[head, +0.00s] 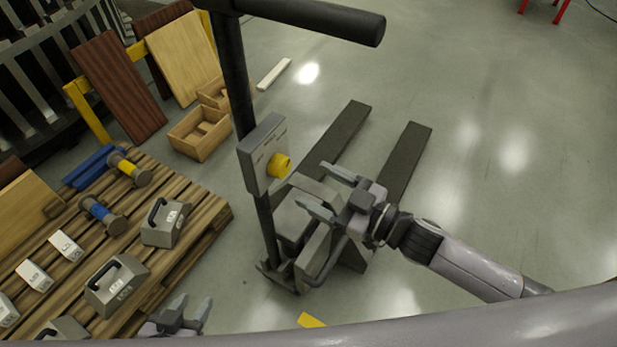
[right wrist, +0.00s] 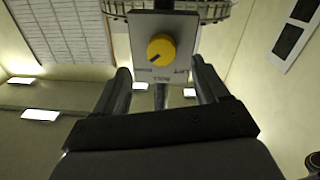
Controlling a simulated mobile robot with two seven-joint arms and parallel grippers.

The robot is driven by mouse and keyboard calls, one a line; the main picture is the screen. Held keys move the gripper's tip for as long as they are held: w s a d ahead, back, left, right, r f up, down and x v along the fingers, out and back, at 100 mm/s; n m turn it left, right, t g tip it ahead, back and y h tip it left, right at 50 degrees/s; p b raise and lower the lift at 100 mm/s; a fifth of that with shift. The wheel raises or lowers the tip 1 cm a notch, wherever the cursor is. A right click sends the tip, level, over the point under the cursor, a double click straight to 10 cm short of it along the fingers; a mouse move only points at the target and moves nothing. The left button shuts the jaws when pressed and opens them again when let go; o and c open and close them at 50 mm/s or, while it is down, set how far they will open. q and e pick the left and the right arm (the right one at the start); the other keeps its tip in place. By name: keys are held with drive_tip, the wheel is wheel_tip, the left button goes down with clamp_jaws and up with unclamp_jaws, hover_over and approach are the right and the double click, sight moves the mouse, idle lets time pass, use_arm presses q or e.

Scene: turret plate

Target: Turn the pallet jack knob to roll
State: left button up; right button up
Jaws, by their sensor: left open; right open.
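The yellow knob (head: 279,165) sits on a grey panel (head: 262,150) fixed to the black upright of the pallet jack (head: 237,85). In the right wrist view the knob (right wrist: 161,48) shows face-on, with a dark pointer mark toward its lower left and the words LIFT and ROLL on the panel (right wrist: 178,22). My right gripper (head: 328,188) is open and empty, to the right of the knob and apart from it. In the right wrist view its two fingers stand either side below the panel. My left gripper (head: 190,310) is open and empty at the bottom left, far from the knob.
A wooden pallet (head: 190,235) with grey weights, spools and small white blocks stands at the left. Wooden crates (head: 200,133) and leaning boards (head: 118,85) are behind it. The jack's black handle bar (head: 310,18) crosses the top. The floor (head: 510,150) at the right is clear.

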sight(286, 169)
drive_tip(key=shift+n+g, duration=0.3)
drive_tip(key=shift+r+x, duration=0.1)
drive_tip(key=shift+x, duration=1.6)
drive_tip(key=shift+r+x, duration=0.15)
drive_tip(key=shift+x, duration=1.55)
drive_tip(key=c, duration=1.1)
